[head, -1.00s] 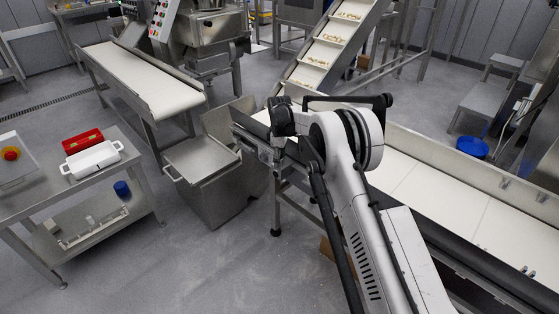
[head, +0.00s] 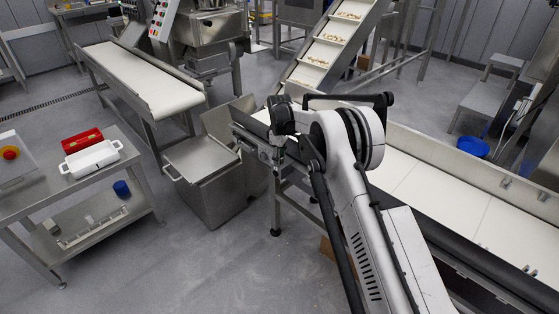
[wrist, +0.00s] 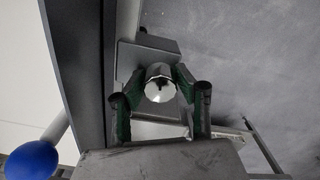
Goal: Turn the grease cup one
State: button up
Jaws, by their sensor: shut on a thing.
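The grease cup (wrist: 159,88) is a shiny, round metal cap in the middle of the wrist view, on a grey block beside the conveyor's dark side rail. My gripper (wrist: 160,80) has its two green-padded fingers on either side of the cup, shut on it. The cup cannot be made out there.
A blue ball knob (wrist: 33,160) on a pale rod stands left of my gripper in the wrist view. The white-belted conveyor (head: 440,187) runs to the right. A steel bin cart (head: 205,160) stands just left of my gripper. Floor is free in front.

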jog(key=m+b, duration=0.2)
jog(key=m, duration=0.4)
jog(key=m+b, duration=0.1)
jog(key=m, duration=0.5)
dwell(0.5)
jog(key=o, duration=1.1)
jog(key=shift+o, duration=0.2)
notch_tip(320, 180, up, 12)
jog(key=shift+r, duration=0.1)
